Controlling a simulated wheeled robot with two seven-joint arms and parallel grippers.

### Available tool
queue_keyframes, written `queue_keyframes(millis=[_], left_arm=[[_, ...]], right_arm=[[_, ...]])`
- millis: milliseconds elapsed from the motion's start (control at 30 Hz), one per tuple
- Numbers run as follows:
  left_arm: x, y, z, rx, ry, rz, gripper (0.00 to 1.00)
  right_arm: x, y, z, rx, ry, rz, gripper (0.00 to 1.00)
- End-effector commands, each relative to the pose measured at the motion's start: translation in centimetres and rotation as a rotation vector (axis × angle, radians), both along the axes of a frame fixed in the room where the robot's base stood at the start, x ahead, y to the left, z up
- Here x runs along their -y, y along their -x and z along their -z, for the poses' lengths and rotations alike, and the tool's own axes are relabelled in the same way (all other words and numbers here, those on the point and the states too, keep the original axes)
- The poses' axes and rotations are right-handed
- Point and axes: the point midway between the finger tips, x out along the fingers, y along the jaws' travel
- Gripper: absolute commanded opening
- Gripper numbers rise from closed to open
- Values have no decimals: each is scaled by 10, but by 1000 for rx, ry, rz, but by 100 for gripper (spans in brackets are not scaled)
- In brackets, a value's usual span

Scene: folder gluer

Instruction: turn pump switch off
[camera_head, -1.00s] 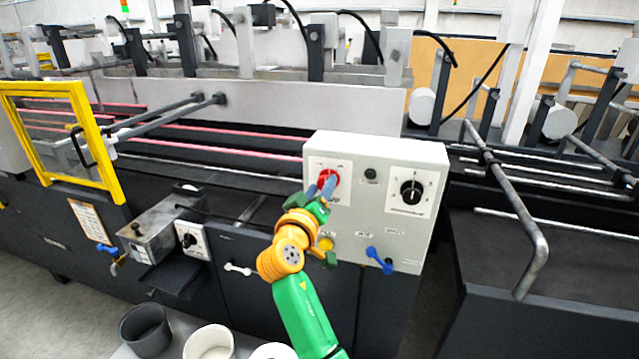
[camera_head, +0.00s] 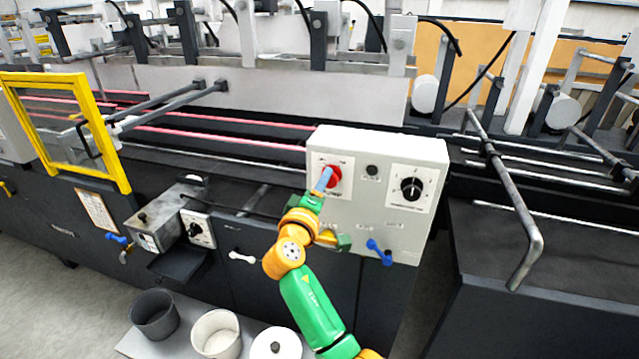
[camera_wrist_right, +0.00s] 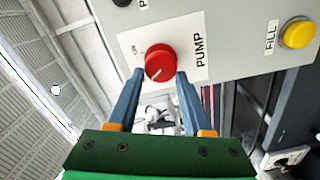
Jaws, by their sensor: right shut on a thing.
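The pump switch (camera_wrist_right: 160,63) is a round red knob with a white pointer line, on a white plate labelled PUMP in the right wrist view. In the head view the red pump switch (camera_head: 334,176) is at the upper left of the grey control box, partly hidden by my gripper. My right gripper (camera_head: 324,184) reaches it from the lower left. In the right wrist view the blue fingers of my right gripper (camera_wrist_right: 160,80) stand on both sides of the knob, shut on it. My left gripper is not in view.
The grey control box (camera_head: 385,225) also carries a black rotary dial (camera_head: 411,188), a small black button (camera_head: 372,171) and a blue lever (camera_head: 378,251). A yellow FILL button (camera_wrist_right: 297,34) shows in the wrist view. Containers stand on a ledge below, including a dark pot (camera_head: 154,314).

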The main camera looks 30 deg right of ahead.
Motion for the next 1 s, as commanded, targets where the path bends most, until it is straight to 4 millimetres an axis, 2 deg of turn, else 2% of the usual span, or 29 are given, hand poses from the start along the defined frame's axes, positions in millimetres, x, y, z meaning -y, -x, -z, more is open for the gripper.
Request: queue_keyframes(millis=[467,500,600,867,1000], left_arm=[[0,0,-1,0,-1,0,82],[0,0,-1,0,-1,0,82],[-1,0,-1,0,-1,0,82],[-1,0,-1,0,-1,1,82],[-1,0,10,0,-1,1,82]], right_arm=[[2,0,-5,-1,18,5,0],[2,1,-5,-1,18,5,58],[2,0,-5,-2,15,4,81],[0,0,-2,-4,12,1,81],[-14,13,3,-1,7,-1,81]])
